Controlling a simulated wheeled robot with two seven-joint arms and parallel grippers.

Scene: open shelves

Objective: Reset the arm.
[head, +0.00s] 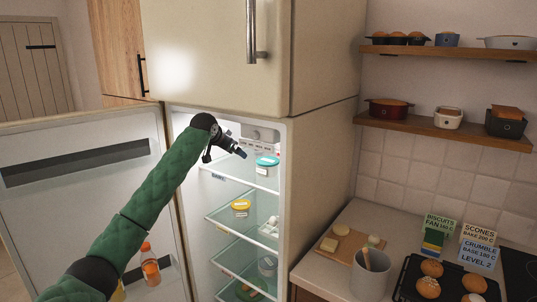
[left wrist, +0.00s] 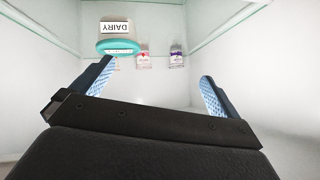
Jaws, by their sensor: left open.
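My left arm, in a green quilted sleeve, reaches from the lower left of the head view to the open fridge. My left gripper (head: 240,152) is at the fridge's upper compartment, in front of a teal-lidded tub (head: 267,160). In the left wrist view my left gripper (left wrist: 158,85) has its fingers spread wide, with nothing between them. Beyond the fingers, the teal-lidded tub (left wrist: 118,47) and two small cartons (left wrist: 144,62) (left wrist: 177,58) stand near a DAIRY label (left wrist: 115,28). My right gripper is not in view.
The fridge door (head: 75,190) stands open at the left. Glass shelves (head: 232,213) below hold a yellow-lidded tub (head: 241,207) and other items. A counter (head: 325,272) with baked goods and signs is at right, under wall shelves (head: 440,131).

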